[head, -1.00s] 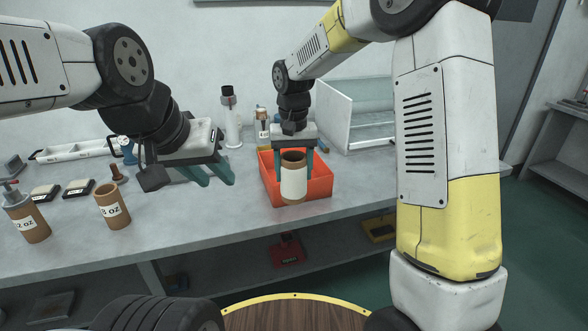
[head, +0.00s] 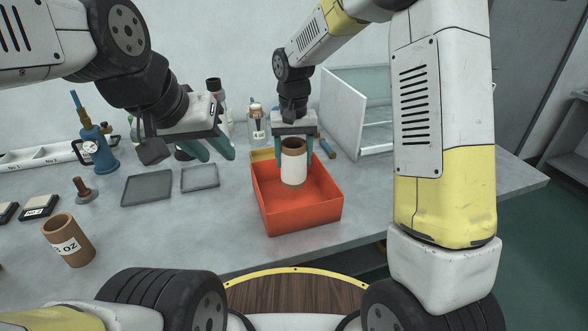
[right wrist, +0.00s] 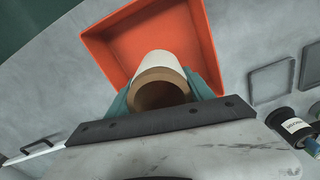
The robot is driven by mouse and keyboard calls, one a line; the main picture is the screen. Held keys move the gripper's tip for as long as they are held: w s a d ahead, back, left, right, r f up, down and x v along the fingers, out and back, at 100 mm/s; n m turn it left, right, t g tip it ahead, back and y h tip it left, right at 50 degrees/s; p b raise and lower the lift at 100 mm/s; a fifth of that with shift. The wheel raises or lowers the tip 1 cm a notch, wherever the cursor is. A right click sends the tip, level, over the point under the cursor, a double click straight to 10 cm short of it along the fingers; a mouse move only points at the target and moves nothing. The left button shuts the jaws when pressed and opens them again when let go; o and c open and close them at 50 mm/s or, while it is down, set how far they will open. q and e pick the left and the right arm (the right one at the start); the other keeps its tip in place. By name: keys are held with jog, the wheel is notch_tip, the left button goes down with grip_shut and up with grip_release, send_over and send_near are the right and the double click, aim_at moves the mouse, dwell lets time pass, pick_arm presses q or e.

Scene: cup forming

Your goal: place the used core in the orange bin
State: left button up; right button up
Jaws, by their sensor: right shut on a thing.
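The used core is a brown cardboard tube (head: 293,166) with a white band. My right gripper (head: 293,158) is shut on it, with a teal finger on each side. The core is upright over the orange bin (head: 306,217). In the right wrist view the core (right wrist: 158,78) shows its hollow open end, with the bin (right wrist: 118,50) beyond it. I cannot tell from the pictures whether its lower end touches the bin floor. My left gripper (head: 212,152) is open and empty, above the bench left of the bin.
Another brown tube marked "OZ" (head: 68,240) stands at the left front. Two grey trays (head: 147,188) lie left of the bin. A blue bottle with a gauge (head: 97,147) stands behind them. A white-sided clear case (head: 357,110) is behind the bin at right.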

jog(key=shift+f, duration=3.4)
jog(key=shift+f, duration=0.2)
jog(key=o, duration=1.4)
jog(key=shift+o, duration=0.2)
jog(key=s+d+r+t, duration=0.1)
jog(key=s+d+r, duration=0.15)
jog(key=r, duration=0.65)
jog(key=s+d+r, duration=0.2)
jog(key=d+r, duration=0.1)
jog(key=r, duration=0.6)
jog(key=s+d+r+t+y, duration=0.1)
jog(key=s+d, duration=0.3)
jog(key=s, duration=0.4)
jog(key=s+d+r+t+y, duration=0.1)
jog(key=s+d+r+t, duration=0.3)
jog(key=s, duration=0.5)
jog(key=shift+d+m, duration=0.4)
jog(key=shift+d, duration=0.25)
